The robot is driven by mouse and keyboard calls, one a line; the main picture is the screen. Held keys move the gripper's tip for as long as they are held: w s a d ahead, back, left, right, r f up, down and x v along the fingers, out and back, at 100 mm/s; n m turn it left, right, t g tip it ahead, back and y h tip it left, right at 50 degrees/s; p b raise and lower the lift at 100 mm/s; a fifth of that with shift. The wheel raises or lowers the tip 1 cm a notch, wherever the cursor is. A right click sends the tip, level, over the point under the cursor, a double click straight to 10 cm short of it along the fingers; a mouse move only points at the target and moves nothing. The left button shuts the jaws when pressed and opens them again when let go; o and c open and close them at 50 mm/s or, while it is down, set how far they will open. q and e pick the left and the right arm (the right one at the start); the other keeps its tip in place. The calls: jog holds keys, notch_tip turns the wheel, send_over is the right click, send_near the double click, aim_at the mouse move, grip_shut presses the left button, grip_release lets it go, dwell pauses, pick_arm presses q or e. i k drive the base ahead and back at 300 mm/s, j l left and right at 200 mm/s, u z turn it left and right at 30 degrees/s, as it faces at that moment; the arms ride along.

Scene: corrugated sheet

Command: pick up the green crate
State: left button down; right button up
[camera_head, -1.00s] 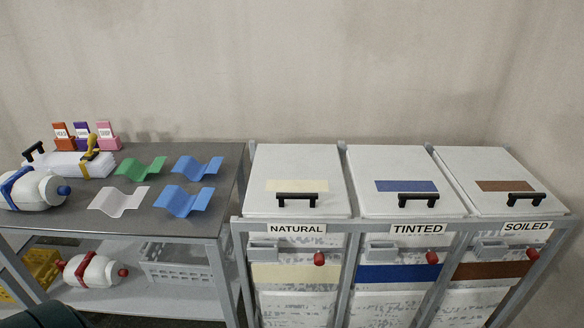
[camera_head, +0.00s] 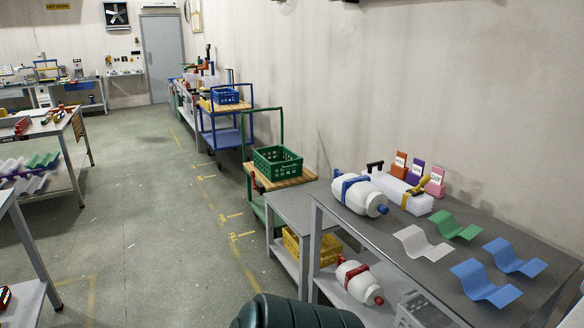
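The green crate (camera_head: 278,162) is an open, slatted basket. It sits on the wooden top of a green-framed cart (camera_head: 270,183), beyond the near grey table and left of centre in the head view. It looks upright and empty, though its floor is only partly visible. Neither of my grippers shows in the head view, and nothing is touching the crate. A dark green rounded shape at the bottom centre looks like part of me.
A grey table (camera_head: 385,238) at right holds corrugated sheets and a white jug (camera_head: 360,195). A yellow crate (camera_head: 312,248) sits low beside it. A blue cart (camera_head: 228,125) with a blue crate (camera_head: 225,95) stands farther back. The green floor (camera_head: 165,230) left of the carts is open.

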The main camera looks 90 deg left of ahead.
aim_at(279, 169)
jog(key=u, duration=2.9)
jog(key=i+j+u, duration=0.25)
jog(key=i, duration=0.2)
jog(key=i+l+u, duration=0.1)
jog(key=i+u, duration=0.2)
jog(key=i, duration=1.15)
jog(key=i+z, duration=0.1)
jog(key=i, duration=0.65)
jog(key=i+j+z, duration=0.15)
jog(key=i, duration=0.55)
jog(key=i+j+z, duration=0.2)
jog(key=i+z, duration=0.2)
jog(key=i+j+z, duration=1.25)
jog(key=j, duration=0.15)
jog(key=k+l, duration=0.05)
jog(key=k, duration=0.05)
